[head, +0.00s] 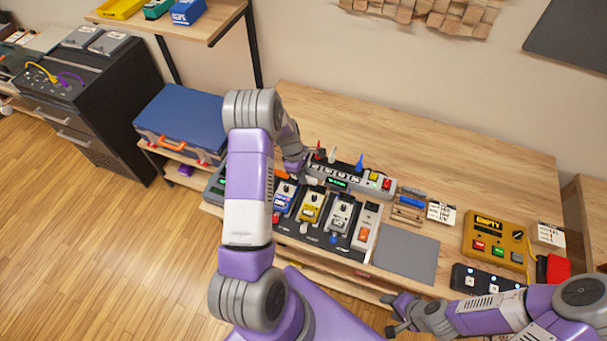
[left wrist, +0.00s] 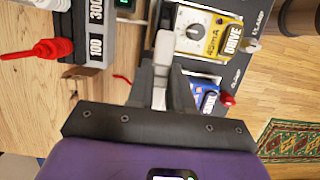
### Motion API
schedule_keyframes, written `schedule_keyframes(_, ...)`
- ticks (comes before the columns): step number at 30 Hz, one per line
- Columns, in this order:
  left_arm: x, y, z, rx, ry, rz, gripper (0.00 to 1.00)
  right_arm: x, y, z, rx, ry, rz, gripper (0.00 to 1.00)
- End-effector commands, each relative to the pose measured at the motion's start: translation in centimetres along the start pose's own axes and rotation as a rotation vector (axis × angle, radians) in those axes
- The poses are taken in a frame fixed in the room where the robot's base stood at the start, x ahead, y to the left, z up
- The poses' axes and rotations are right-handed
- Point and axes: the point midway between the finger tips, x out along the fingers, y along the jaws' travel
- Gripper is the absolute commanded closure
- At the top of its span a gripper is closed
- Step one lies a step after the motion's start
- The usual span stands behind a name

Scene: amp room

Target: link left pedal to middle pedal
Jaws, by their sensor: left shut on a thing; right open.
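The blue left pedal (head: 285,197) and the yellow middle pedal (head: 311,207) stand side by side on a dark pedalboard. In the left wrist view, the yellow pedal (left wrist: 208,34) lies ahead and the blue pedal (left wrist: 208,92) is partly hidden beside my fingers. My left gripper (left wrist: 163,75) is shut on a pale grey piece (left wrist: 163,50), perhaps a plug; I cannot tell whether it touches a pedal. In the head view, my arm largely hides this left gripper (head: 295,163) behind the blue pedal. My right gripper (head: 393,314) is open and empty near the table's front.
A grey pedal (head: 341,214) and a white pedal (head: 367,230) stand to the right. A long grey unit (head: 350,178) runs behind the pedals, with red, white and blue pointed pieces nearby. A grey mat (head: 407,255) is clear. A yellow box (head: 494,240) stands farther right.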

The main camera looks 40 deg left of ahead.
Motion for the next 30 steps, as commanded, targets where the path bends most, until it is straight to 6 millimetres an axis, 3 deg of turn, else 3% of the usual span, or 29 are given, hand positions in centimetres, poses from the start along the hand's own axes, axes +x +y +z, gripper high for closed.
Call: schedule_keyframes(30,1.2,0.0,-0.3,0.001,0.0,0.0,1.0,1.0,0.4,0.0,0.0,0.0,0.0,0.48)
